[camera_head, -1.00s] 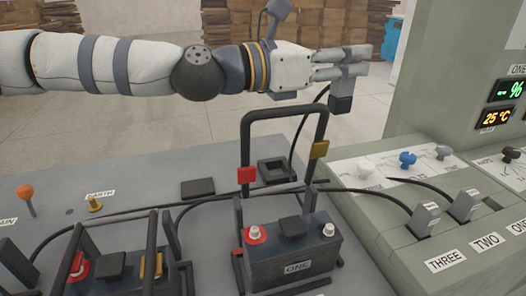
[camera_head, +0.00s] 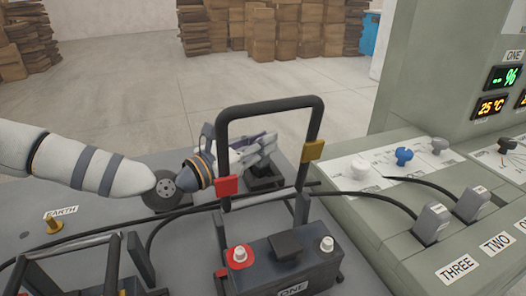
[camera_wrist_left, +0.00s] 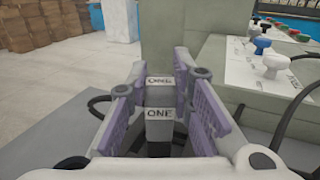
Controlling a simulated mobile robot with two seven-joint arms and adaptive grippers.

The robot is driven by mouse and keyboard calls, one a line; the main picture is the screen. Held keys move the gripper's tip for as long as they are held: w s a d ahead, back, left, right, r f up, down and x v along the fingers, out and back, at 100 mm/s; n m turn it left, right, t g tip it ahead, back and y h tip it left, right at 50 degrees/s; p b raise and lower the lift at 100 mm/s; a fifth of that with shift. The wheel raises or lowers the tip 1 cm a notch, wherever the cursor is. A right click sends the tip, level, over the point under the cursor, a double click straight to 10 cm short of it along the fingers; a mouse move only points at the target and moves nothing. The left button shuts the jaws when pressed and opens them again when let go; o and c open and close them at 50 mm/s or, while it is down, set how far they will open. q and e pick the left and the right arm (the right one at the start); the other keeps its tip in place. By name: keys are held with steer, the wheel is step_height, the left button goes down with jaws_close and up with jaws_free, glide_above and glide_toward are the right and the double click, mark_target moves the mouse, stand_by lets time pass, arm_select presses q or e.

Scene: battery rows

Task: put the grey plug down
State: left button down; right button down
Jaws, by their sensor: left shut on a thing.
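The grey plug (camera_wrist_left: 159,117), labelled ONE, sits upright between my left gripper's purple-padded fingers in the left wrist view. Its dark lower end shows beneath the label. My left gripper (camera_head: 262,146) is shut on it, seen in the head view behind the black handle frame (camera_head: 270,108) of battery ONE. The gripper is low over the black square holder (camera_head: 264,184) on the grey bench. The fingers and frame partly hide the plug and holder, so I cannot tell whether the plug rests in the holder. My right gripper is not in view.
Battery ONE (camera_head: 290,268), with red and white terminals, stands in front of the gripper. Black cables cross the bench. Two grey plugs (camera_head: 432,222) sit in the green console at right.

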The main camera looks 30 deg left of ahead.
arm_select(q)
steer(key=shift+f, duration=0.95)
steer(key=shift+r, duration=0.2)
steer(key=shift+f, duration=0.15)
steer(key=c, duration=1.8)
jaws_free()
steer(key=shift+f, duration=0.1)
steer(key=shift+c, duration=0.2)
steer(key=o, duration=0.4)
